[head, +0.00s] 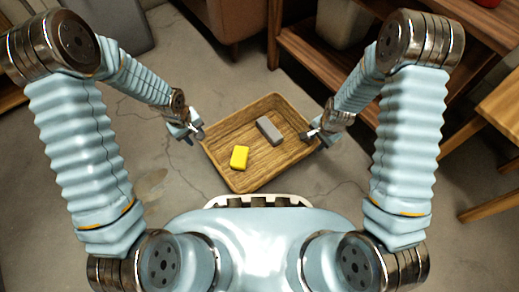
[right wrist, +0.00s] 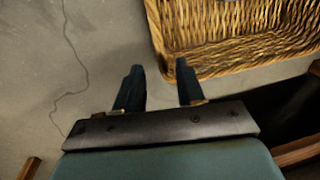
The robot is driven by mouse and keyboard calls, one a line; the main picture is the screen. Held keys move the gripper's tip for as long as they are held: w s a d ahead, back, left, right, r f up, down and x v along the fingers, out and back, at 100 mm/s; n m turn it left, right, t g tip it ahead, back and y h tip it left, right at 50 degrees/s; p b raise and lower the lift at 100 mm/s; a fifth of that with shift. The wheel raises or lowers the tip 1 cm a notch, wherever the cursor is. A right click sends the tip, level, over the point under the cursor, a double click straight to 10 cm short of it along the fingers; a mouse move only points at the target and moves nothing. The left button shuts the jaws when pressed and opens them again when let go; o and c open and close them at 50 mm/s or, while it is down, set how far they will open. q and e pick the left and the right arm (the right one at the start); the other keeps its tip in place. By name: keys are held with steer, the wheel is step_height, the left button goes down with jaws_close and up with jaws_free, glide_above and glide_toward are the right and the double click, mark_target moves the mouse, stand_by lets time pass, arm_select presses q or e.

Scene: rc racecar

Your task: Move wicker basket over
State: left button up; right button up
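The brown wicker basket (head: 270,159) sits on the floor in front of me, in the middle of the head view. A yellow block (head: 239,157) and a grey block (head: 269,131) lie in it. My left gripper (head: 194,134) is at the basket's left rim, with its fingers apart. My right gripper (head: 311,135) is at the right rim. In the right wrist view its two fingers (right wrist: 157,82) are apart, and the basket's corner (right wrist: 166,55) shows just beyond them. I cannot tell whether either gripper touches the rim.
A wooden shelf unit (head: 310,58) stands behind and right of the basket. A brown piece of furniture (head: 222,18) is at the back. A wooden stool or table (head: 497,120) is at the right. The cracked concrete floor (head: 150,140) left of the basket is clear.

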steer(key=r, duration=0.3)
steer(key=shift+s+d+r, duration=0.15)
steer(key=shift+s+r, duration=0.1)
steer(key=shift+r, duration=0.1)
steer(key=shift+s, duration=0.1)
